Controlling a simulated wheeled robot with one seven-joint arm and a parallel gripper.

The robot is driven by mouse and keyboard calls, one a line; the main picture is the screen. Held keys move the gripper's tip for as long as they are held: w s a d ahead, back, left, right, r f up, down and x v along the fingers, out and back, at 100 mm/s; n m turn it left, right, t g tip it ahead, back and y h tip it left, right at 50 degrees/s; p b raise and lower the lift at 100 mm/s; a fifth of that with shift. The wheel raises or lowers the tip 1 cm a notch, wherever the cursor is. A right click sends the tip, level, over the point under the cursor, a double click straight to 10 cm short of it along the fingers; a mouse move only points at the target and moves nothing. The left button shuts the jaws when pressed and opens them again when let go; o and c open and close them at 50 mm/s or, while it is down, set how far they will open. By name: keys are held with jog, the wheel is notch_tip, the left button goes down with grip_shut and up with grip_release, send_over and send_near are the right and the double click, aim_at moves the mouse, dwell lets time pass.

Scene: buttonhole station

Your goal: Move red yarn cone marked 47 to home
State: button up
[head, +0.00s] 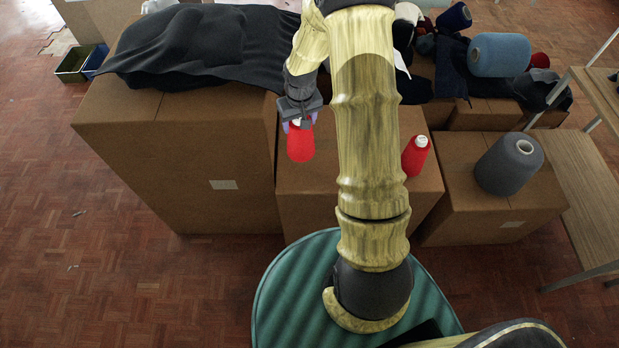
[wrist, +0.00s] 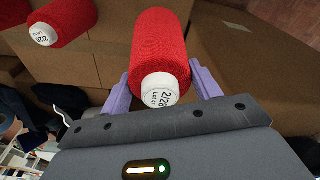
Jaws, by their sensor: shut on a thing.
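My gripper (head: 301,120) is shut on a red yarn cone (head: 301,145), holding it by its white-capped end, with the body hanging below the jaws. In the wrist view the held cone (wrist: 160,48) sits between the two lilac fingers. Its white end carries small print that seems to start with 2/28; I cannot make out a 47. A second red yarn cone (head: 415,157) stands on the middle cardboard box, right of my arm. It also shows at the upper left of the wrist view (wrist: 70,18). Nothing visible is labelled home.
A large cardboard box (head: 180,150) with dark cloth (head: 205,45) stands left of the middle box (head: 320,205). A blue cone (head: 498,54) and dark cloths lie behind.

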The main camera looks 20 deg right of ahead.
aim_at(309, 144)
jog(key=d+f+b, duration=0.1)
jog(key=b, duration=0.1)
jog(key=w+d+f+b, duration=0.1)
jog(key=d+b, duration=0.1)
jog(key=b, duration=0.1)
jog(key=shift+d+f, duration=0.2)
jog(key=shift+f, duration=0.2)
jog(key=shift+f, duration=3.1)
jog(key=shift+f, duration=2)
